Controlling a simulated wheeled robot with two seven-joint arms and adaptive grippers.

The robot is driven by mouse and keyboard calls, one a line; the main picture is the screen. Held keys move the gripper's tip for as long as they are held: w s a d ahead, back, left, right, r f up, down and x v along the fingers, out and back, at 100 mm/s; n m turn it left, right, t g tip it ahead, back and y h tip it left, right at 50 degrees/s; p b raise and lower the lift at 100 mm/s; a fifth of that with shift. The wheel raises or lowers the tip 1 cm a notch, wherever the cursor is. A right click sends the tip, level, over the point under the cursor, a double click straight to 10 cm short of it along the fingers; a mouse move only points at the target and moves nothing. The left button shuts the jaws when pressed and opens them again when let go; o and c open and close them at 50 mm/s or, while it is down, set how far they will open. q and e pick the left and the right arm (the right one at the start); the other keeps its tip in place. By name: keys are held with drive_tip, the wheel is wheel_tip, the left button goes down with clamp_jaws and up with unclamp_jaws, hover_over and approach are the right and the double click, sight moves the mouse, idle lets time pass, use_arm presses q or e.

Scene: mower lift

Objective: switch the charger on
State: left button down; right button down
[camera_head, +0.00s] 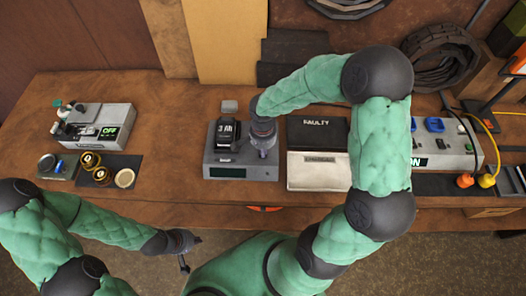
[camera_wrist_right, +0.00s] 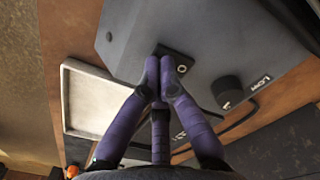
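A grey box (camera_head: 212,170) with a dark display on its front stands mid-table, with a black battery marked "3 Ah" (camera_head: 227,133) on top. I cannot tell for sure that it is the charger. My right gripper (camera_head: 264,150) is at its right side. In the right wrist view my right gripper (camera_wrist_right: 163,62) has its fingertips together at a small black plate (camera_wrist_right: 181,66) with a round metal part on a grey box (camera_wrist_right: 215,50). The fingertips hide part of the plate; contact is unclear. My left gripper (camera_head: 190,252) is empty before the table edge, its fingers apart.
A grey unit with a green "OFF" sign (camera_head: 108,131) stands at left. A black "FAULTY" tray (camera_head: 318,130) and a pale tray (camera_head: 318,172) lie right of the box. My right arm partly covers a grey unit marked "ON" (camera_head: 455,150). A black knob (camera_wrist_right: 227,91) sits near "LOW".

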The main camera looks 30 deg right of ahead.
drive_tip(key=shift+f+b, duration=0.35)
idle(0.3)
drive_tip(key=shift+r+p, duration=2.15)
drive_tip(key=shift+r, duration=1.4)
drive_tip(key=shift+f, duration=0.1)
